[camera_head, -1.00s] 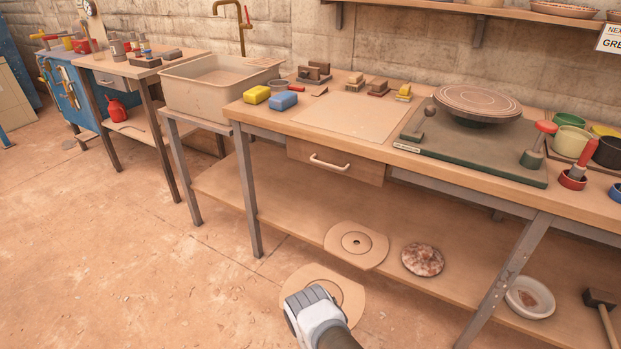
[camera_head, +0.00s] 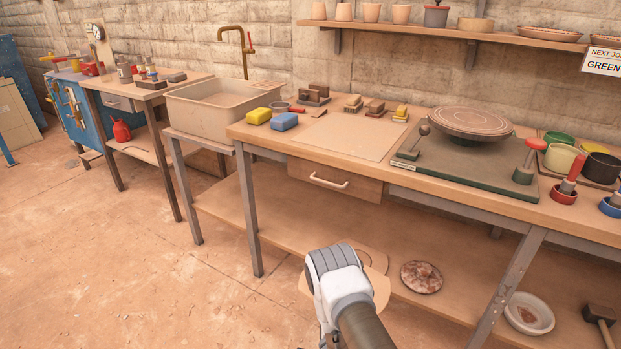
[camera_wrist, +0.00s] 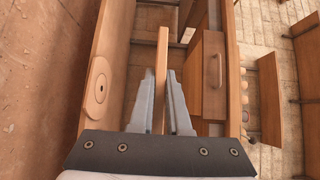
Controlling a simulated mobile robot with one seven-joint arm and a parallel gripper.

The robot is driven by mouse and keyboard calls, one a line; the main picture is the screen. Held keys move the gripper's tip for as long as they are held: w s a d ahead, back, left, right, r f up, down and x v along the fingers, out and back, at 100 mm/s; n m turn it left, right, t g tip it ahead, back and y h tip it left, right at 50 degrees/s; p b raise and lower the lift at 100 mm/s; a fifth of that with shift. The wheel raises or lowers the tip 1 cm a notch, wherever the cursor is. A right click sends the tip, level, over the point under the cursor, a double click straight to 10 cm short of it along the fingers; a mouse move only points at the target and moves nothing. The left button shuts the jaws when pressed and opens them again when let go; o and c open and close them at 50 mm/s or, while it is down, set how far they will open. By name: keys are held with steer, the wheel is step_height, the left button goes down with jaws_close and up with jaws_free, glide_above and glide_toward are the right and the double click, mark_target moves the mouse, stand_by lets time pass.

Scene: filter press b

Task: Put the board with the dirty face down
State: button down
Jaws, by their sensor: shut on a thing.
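My gripper (camera_wrist: 161,100) is shut on a tan wooden board (camera_wrist: 162,65), which shows edge-on as a narrow strip between the fingers in the wrist view. In the head view, parts of this held board (camera_head: 379,288) show on both sides of my gripper, in front of the lower shelf. My wrist hides most of it, and I cannot tell which face is dirty. A second rounded board (camera_head: 376,261) with a centre hole lies on the lower shelf, partly hidden by the held board. It also shows at the left of the wrist view (camera_wrist: 98,88).
The bench (camera_head: 262,133) stands above the lower shelf (camera_head: 222,205). On it are a pale square mat (camera_head: 345,138), sponges, and a wheel (camera_head: 470,122) on a green base. A mottled disc (camera_head: 422,277) and white bowl (camera_head: 529,313) occupy the shelf. A sink (camera_head: 215,110) stands left.

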steer(key=s+d+r+m+h, duration=0.1)
steer(key=d+r, duration=0.3)
steer(key=r, duration=0.3)
steer(key=s+d+r+m+h, duration=0.1)
steer(key=d+r+h, duration=0.1)
steer(key=d+r, duration=0.35)
steer(key=d+r+h, duration=0.1)
steer(key=d+r, duration=0.1)
steer(key=r, duration=0.7)
step_height(320, 180, up, 19)
steer(key=p, duration=2)
steer(key=shift+s+r, duration=0.2)
steer(key=shift+a, duration=0.3)
